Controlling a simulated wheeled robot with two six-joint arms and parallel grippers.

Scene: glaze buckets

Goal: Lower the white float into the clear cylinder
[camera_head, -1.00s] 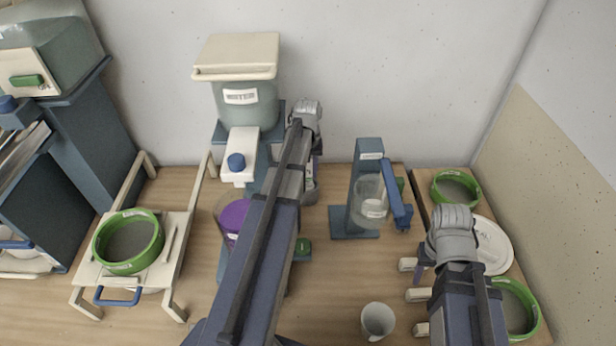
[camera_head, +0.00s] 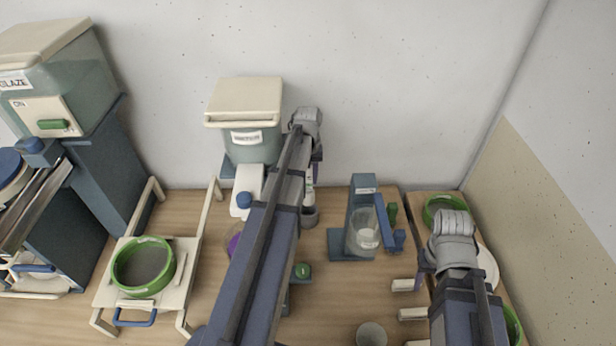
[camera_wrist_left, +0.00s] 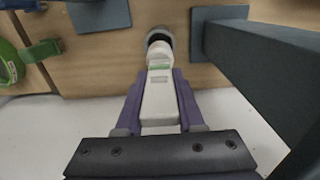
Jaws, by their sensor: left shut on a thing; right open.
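My left gripper (camera_head: 313,172) is shut on the white float (camera_head: 310,187), a slim upright piece with a green mark. In the left wrist view the float (camera_wrist_left: 159,98) lies between the purple fingers. Its far end meets a grey round cup (camera_head: 309,217); I cannot tell whether it is inside or just above. The clear cylinder (camera_head: 362,240), with a white label, stands on a blue stand (camera_head: 360,195) to the right of the float, apart from it. My right gripper (camera_head: 428,265) is open, right of that stand, its fingers mostly hidden by its wrist.
A lidded glaze bucket (camera_head: 245,140) stands behind my left arm. A green-rimmed sieve (camera_head: 143,266) rests on a cream rack at left. A blue lever (camera_head: 383,230) is beside the cylinder. A pale cup (camera_head: 371,335) stands in front. My left arm hides part of the table.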

